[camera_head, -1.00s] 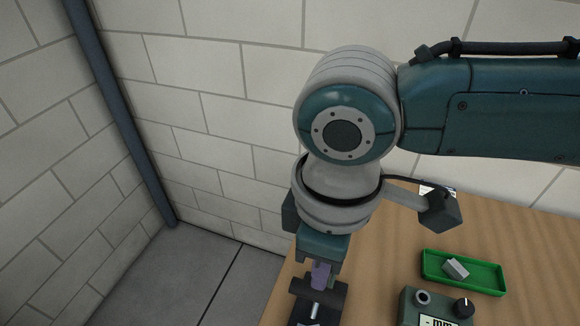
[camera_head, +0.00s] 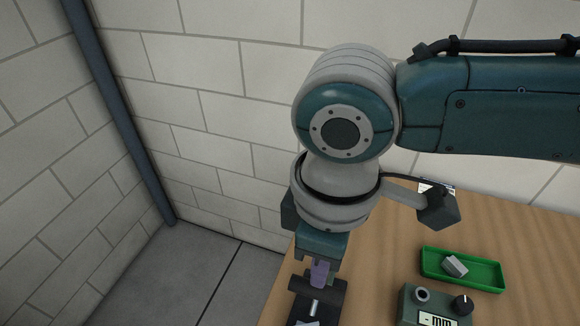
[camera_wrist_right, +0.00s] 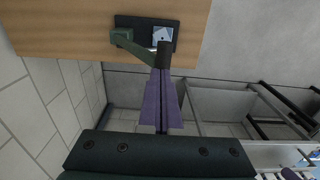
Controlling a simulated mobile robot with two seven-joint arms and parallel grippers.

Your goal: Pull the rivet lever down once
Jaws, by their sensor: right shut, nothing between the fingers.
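The rivet press has a dark lever handle (camera_head: 300,284), a bar lying crosswise under my right fingers at the bottom of the head view. A silver pin (camera_head: 315,308) shows in front of it. In the right wrist view a green arm (camera_wrist_right: 137,47) leads to the dark handle (camera_wrist_right: 163,54). My right gripper (camera_head: 319,283) has purple fingers, shut with nothing between them. Their tips also show in the right wrist view (camera_wrist_right: 161,72), right at the handle; I cannot tell whether they touch it. My left gripper is not in view.
A green tray (camera_head: 490,283) with a small grey block (camera_head: 455,266) stands on the wooden table (camera_head: 385,270). A green gauge box (camera_head: 408,305) with a display and knob is in front of it. A block wall stands behind.

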